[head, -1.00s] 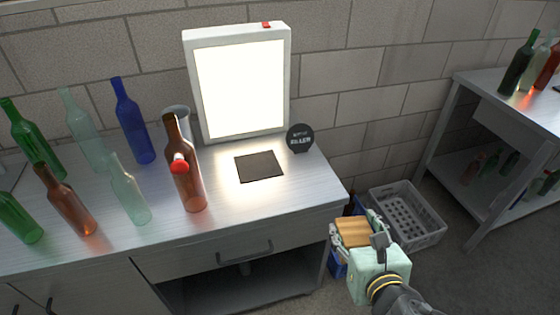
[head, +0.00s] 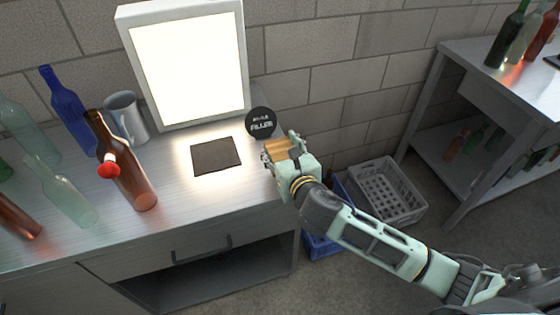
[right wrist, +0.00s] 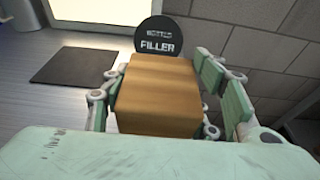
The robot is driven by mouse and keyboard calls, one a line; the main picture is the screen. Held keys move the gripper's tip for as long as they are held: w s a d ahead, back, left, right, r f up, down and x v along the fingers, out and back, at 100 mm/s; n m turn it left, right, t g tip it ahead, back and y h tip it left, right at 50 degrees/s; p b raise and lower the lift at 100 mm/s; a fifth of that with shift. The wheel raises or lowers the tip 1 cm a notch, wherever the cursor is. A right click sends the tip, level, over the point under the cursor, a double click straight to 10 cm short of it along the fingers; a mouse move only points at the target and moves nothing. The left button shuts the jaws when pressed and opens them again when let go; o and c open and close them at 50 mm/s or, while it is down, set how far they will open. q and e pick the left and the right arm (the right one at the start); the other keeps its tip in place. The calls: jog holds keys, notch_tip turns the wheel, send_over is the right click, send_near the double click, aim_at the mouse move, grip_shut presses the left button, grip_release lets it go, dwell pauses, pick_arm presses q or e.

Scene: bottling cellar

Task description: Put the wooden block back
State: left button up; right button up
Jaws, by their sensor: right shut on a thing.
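My right gripper (head: 284,150) is shut on the wooden block (head: 279,147), at the right end of the workbench in the head view. In the right wrist view the block (right wrist: 158,95) sits between the fingers, in front of a round black sign (right wrist: 159,36) lettered "FILLER". A dark square mat (head: 216,156) lies on the bench to the left of the block, in front of the lit panel. The block appears held up near the bench edge; whether it touches the top cannot be told. My left gripper is not in view.
A bright light panel (head: 186,66) stands at the back of the bench (head: 190,205). A grey crate (head: 378,190) and a blue crate (head: 322,246) are on the floor.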

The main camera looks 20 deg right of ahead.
notch_tip(320, 180, down, 3)
jog(key=shift+f+b, duration=0.15)
jog(key=shift+b, duration=0.15)
jog(key=shift+f, duration=0.35)
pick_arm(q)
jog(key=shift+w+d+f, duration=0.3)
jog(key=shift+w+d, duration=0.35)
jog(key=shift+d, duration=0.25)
pick_arm(e)
jog(key=shift+f, duration=0.15)
jog(key=o, duration=1.4)
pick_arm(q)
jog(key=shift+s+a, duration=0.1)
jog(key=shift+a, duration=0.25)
